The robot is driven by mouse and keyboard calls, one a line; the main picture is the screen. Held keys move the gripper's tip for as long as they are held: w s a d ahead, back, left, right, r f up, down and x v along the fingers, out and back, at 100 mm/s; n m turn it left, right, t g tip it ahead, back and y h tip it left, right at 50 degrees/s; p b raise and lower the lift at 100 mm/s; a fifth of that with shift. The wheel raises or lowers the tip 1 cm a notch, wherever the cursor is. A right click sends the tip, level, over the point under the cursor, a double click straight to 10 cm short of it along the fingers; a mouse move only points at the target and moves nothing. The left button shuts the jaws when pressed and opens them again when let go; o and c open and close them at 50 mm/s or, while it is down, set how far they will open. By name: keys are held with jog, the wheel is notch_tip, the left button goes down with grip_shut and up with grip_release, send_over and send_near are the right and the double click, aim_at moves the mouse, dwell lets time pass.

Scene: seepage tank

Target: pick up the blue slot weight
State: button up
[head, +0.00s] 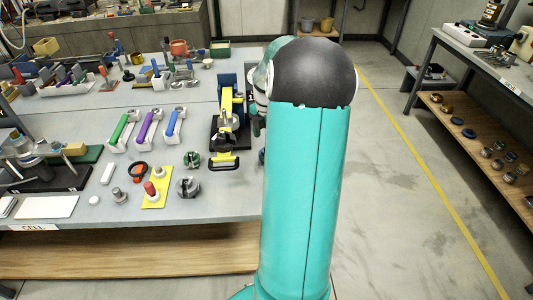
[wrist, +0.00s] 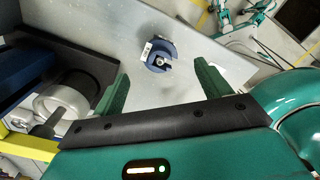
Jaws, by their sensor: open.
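The blue slot weight (wrist: 160,57) is a small dark blue disc with a notch and a pale label on its side. It lies on the grey bench top in the wrist view. My gripper (wrist: 160,76) is open and empty, with one green finger on each side of the weight in the picture. The weight appears beyond the fingertips, and no contact shows.
A yellow and black device (head: 227,125) stands on the bench (head: 85,155) left of my arm. Its yellow bar and a metal cylinder (wrist: 65,104) are close to my gripper's left side. Coloured-handled tools (head: 147,130) and a yellow plate (head: 156,194) lie farther left. The floor to the right is clear.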

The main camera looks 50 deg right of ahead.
notch_tip(320, 180, down, 5)
jog(key=shift+f, duration=0.2)
jog(key=c, duration=1.2)
jog(key=shift+r, duration=0.1)
jog(key=shift+c, duration=0.2)
